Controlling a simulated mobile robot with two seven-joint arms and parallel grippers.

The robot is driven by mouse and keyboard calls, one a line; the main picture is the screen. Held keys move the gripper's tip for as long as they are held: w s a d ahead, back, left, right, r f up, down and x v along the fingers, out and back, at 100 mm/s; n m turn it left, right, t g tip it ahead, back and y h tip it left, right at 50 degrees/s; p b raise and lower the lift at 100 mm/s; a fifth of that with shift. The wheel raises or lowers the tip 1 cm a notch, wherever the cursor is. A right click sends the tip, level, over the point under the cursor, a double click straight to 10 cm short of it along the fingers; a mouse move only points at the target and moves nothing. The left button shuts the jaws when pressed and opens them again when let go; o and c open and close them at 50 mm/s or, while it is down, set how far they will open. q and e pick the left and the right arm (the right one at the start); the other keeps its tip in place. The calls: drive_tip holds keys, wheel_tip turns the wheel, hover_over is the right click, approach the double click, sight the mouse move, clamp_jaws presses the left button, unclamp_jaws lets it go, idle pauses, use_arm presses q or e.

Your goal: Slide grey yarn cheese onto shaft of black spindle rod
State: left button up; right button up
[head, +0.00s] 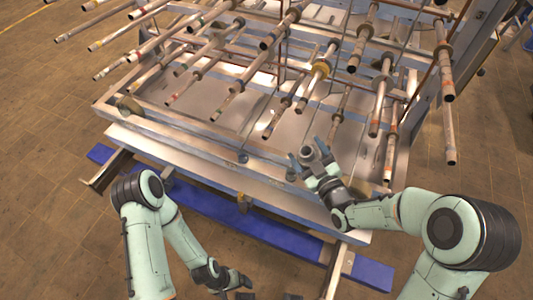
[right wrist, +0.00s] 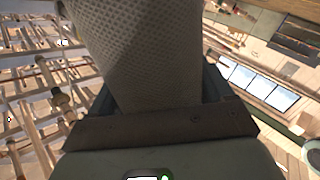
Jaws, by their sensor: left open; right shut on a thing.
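The grey yarn cheese (right wrist: 140,55) fills the upper middle of the right wrist view, a tapering, finely textured grey body between the jaws. In the head view it shows small and grey (head: 306,153) at the end of my right arm. My right gripper (head: 315,164) is shut on it, above the front edge of the rack. My left gripper (head: 240,281) is open and low at the bottom of the head view, away from the rack. Several spindle rods with dark collars stick out towards me; I cannot tell which is the black spindle rod.
A metal rack (head: 200,148) carries the rods, which crowd the space above and behind my right gripper. A blue beam (head: 270,228) runs along the rack's front. Brown floor (head: 40,150) is open at left.

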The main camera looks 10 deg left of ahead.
use_arm(q)
drive_tip(key=shift+f, duration=0.2)
use_arm(e)
drive_tip(key=s+a+r+n+g+y, duration=0.7)
drive_tip(key=s+a+r+n+g, duration=0.2)
drive_tip(key=n, duration=1.2)
drive_tip(key=shift+s+a+g+y, duration=0.3)
drive_tip(key=shift+a+g, duration=0.3)
drive_tip(key=shift+a, duration=0.55)
drive_tip(key=shift+w, duration=0.1)
use_arm(q)
drive_tip(key=shift+w+r+p, duration=0.35)
drive_tip(key=shift+w+r, duration=0.05)
drive_tip(key=shift+r, duration=0.2)
use_arm(e)
drive_tip(key=w, duration=0.1)
drive_tip(key=w+d, duration=0.1)
drive_tip(key=w, duration=0.1)
drive_tip(key=w+d, duration=0.1)
drive_tip(key=w, duration=0.1)
drive_tip(key=shift+w+f, duration=0.25)
drive_tip(key=shift+f, duration=0.05)
use_arm(q)
drive_tip(key=shift+s+f+b, duration=0.35)
drive_tip(key=shift+f+b, duration=0.1)
drive_tip(key=shift+f, duration=0.1)
